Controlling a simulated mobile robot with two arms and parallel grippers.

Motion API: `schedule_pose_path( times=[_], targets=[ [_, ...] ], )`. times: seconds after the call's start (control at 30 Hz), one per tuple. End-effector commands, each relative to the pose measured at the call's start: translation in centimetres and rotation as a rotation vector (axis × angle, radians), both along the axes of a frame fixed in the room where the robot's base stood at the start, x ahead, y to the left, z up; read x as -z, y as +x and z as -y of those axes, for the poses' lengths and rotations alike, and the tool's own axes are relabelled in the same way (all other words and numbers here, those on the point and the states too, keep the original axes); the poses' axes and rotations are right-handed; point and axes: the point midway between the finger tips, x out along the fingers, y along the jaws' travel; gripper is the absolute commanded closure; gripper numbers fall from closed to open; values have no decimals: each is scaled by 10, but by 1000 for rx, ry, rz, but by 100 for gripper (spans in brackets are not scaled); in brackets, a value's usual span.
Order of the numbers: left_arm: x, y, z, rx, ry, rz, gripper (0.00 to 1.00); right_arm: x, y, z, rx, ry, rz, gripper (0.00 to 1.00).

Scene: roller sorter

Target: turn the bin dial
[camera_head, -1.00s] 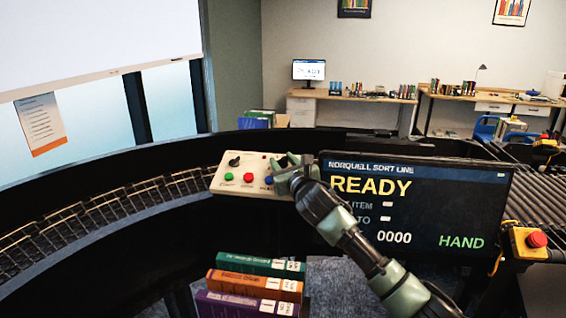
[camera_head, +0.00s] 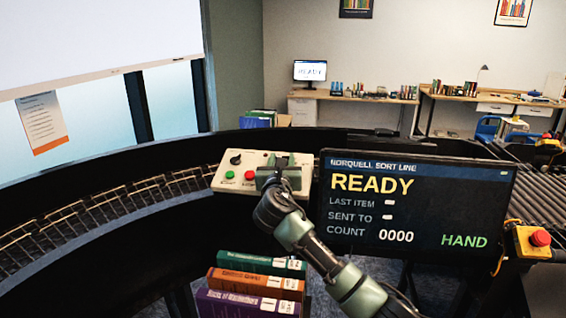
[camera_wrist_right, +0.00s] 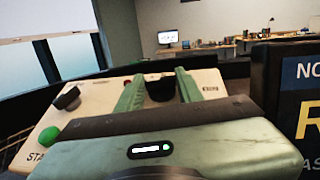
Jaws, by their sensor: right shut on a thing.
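A cream control panel (camera_head: 221,183) stands left of the display screen. It carries a black dial (camera_head: 236,158) at its upper left, which also shows in the right wrist view (camera_wrist_right: 67,98). A second black dial (camera_wrist_right: 160,88) sits between the two green fingers of my right gripper (camera_wrist_right: 158,92), which is shut on it. In the head view the same gripper (camera_head: 284,170) covers the right half of the panel and hides this dial. I cannot read which dial is labelled for the bin. My left gripper is out of view.
A green button (camera_head: 229,175) and a red button (camera_head: 250,175) lie close left of my gripper. The screen (camera_head: 410,210) reads READY and HAND, right of the panel.

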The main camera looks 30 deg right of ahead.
Motion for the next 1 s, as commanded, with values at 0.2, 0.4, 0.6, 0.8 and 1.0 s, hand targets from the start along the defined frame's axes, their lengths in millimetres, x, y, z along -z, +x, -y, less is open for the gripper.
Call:
schedule_pose_path(
  times=[0.2, 0.4, 0.6, 0.8, 1.0],
  targets=[
    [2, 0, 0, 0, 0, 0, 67, 2, 1, -2, 79, 24, 13, 100],
    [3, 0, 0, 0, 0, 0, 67, 2, 1, -2, 107, 32, 19, 100],
    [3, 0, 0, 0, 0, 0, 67, 3, 1, -2, 109, 33, 19, 100],
    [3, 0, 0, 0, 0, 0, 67, 3, 1, -2, 109, 33, 18, 50],
    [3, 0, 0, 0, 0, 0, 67, 2, 1, -2, 109, 32, 20, 42]
  ],
)
